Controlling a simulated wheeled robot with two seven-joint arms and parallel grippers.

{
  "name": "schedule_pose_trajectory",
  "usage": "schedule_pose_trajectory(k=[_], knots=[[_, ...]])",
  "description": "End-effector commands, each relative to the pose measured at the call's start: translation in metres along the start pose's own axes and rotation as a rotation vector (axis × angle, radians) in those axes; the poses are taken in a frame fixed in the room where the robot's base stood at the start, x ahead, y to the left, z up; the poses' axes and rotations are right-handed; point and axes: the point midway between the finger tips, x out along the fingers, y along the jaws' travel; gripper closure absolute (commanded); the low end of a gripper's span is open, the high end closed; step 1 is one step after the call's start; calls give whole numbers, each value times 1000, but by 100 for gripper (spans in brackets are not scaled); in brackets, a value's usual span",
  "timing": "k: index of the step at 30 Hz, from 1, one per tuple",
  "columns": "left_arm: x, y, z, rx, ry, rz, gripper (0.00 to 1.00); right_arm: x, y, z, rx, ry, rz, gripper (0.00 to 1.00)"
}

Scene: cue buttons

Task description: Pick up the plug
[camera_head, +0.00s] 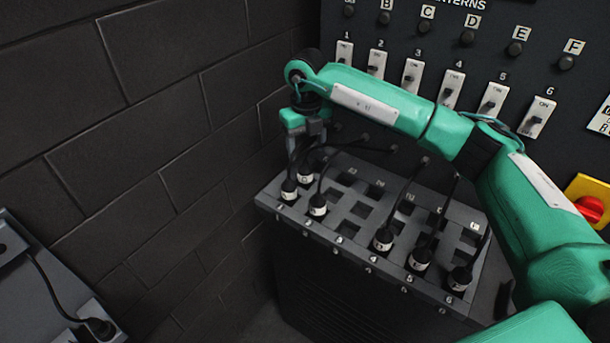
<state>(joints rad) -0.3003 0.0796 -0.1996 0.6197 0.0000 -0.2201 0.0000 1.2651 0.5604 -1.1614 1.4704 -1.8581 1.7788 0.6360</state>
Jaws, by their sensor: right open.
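Several black plugs with white labels and black cables stand in the grey socket board. One plug (289,190) is at the board's left end, with another (318,206) to its right. A third (305,174) is just behind them, partly covered by cables. More plugs (383,240), (419,260) and (459,279) stand along the front right. My right gripper (295,160) is open and points down over the board's left end, close above the leftmost plugs. Whether its fingers touch a plug or cable I cannot tell. My left gripper is not in view.
The socket board (345,247) has several empty square holes in its middle. Behind it a dark panel carries numbered switches (411,76) and lettered knobs. A red knob on a yellow plate (590,207) is at the right. A brick wall (130,130) bounds the left.

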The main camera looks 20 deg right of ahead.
Motion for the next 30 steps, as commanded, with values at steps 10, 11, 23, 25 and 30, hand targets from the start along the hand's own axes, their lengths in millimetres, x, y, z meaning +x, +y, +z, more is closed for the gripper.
schedule_pose_trajectory(k=[10,11,23,25,30], knots=[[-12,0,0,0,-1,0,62,37,0,0,-1,2,0,39],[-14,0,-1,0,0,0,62,39,0,0,-1,2,0,39],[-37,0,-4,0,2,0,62,86,1,0,-1,0,0,39],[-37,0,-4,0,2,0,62,88,1,0,-1,-1,0,39],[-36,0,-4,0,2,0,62,88,1,0,-2,-1,1,39]])
